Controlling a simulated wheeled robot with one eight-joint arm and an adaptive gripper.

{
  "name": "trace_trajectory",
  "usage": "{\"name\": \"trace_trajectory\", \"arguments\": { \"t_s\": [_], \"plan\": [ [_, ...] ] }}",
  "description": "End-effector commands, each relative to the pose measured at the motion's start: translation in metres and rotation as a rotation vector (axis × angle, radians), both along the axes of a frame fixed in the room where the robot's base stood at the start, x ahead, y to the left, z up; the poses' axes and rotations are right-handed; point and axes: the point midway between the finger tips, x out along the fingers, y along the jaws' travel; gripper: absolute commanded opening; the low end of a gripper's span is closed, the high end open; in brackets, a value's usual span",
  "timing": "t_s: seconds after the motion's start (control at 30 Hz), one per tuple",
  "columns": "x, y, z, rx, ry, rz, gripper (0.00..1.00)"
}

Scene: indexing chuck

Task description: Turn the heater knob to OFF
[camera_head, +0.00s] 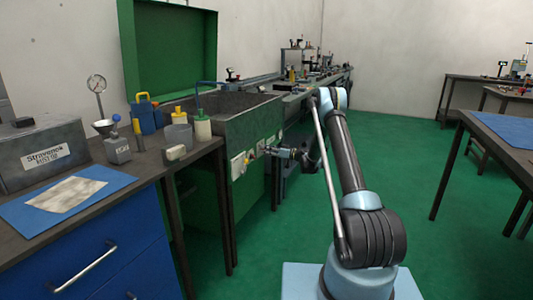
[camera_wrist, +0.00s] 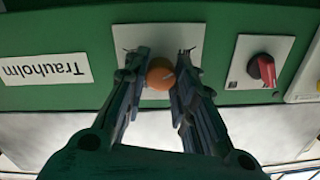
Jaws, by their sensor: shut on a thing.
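In the wrist view, an orange round knob (camera_wrist: 159,74) with a pale mark sits on a light square plate (camera_wrist: 135,38) on a green panel. My gripper (camera_wrist: 160,66) has one finger on each side of this knob and is shut on it; the fingers hide parts of its sides. I cannot read any OFF marking or tell the knob's setting. In the head view, my gripper (camera_head: 266,149) reaches the front of the green tank (camera_head: 232,132), and the knob is too small or hidden to make out.
A red rotary switch (camera_wrist: 264,69) on its own plate lies right of my gripper in the wrist view. A bench with a blue mat (camera_head: 104,181) stands at left; green floor (camera_head: 440,250) is clear at right.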

Motion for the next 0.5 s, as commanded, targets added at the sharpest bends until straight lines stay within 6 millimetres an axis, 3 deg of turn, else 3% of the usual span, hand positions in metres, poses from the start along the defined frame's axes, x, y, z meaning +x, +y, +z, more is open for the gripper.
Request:
{"name": "trace_trajectory", "arguments": {
  "t_s": [0.07,0.1,0.17,0.5],
  "plan": [
    [0.0038,-0.0031,-0.0002,0.0,0.0,-0.01,0.01],
    [0.0039,-0.003,-0.0001,0.0,0.0,-0.01,0.34],
    [0.0035,-0.0027,-0.0001,0.0,0.0,-0.009,0.46],
    [0.0011,-0.0016,0.0002,0.001,0.001,-0.003,0.46]
  ]
}}
